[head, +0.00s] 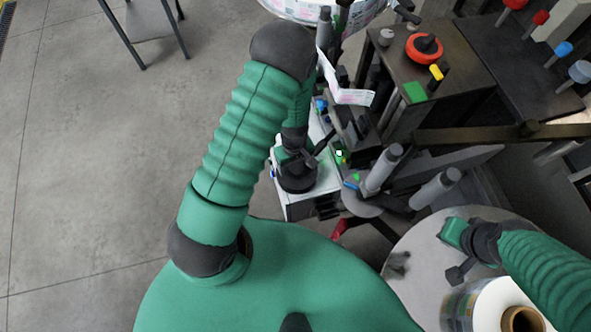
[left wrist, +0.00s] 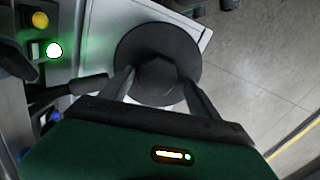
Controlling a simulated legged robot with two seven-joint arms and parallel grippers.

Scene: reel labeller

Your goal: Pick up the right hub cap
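A black round hub cap (head: 298,183) with a raised middle knob lies on a white cabinet top, left of the dark machine. It also shows in the left wrist view (left wrist: 158,50), near the white top's edge. My left gripper (head: 302,160) is right over it. In the left wrist view its fingers (left wrist: 158,84) are spread, one on each side of the knob. I cannot tell whether they touch it. My right gripper (head: 462,258) is over the round grey table at the right, and its finger opening is unclear.
A white label reel (head: 495,302) with a brown core stands on the round table (head: 412,240). Grey rollers (head: 383,168) stand close right of the hub cap. A lit button (left wrist: 54,50) is on the panel beside it.

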